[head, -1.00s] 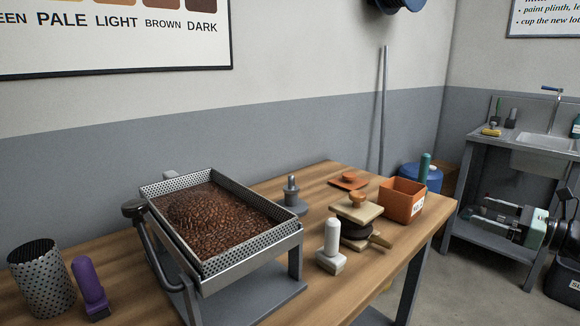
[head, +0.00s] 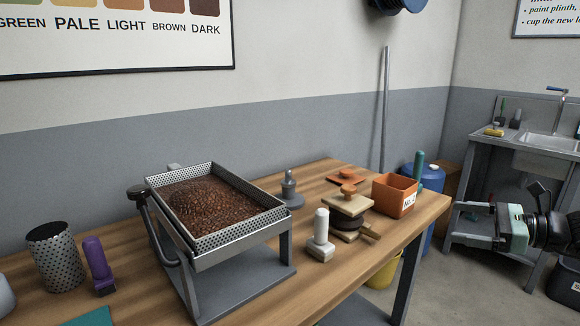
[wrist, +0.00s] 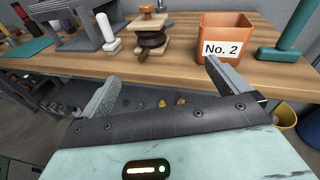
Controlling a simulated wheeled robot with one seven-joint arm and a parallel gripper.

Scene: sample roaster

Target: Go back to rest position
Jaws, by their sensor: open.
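My gripper (head: 472,210) is at the right in the head view, beyond the right end of the wooden bench (head: 345,262). In the wrist view my gripper (wrist: 165,82) has its two grey fingers wide apart with nothing between them. The bench edge, an orange bin marked No. 2 (wrist: 226,40) and a teal-handled tool (wrist: 290,32) lie ahead of the fingers, apart from them.
On the bench stand a perforated tray of roasted beans (head: 215,205), a white-handled tool (head: 321,235), a stacked wooden press (head: 348,210), a purple-handled tool (head: 98,262) and a perforated cylinder (head: 55,256). A sink (head: 545,142) stands behind my arm.

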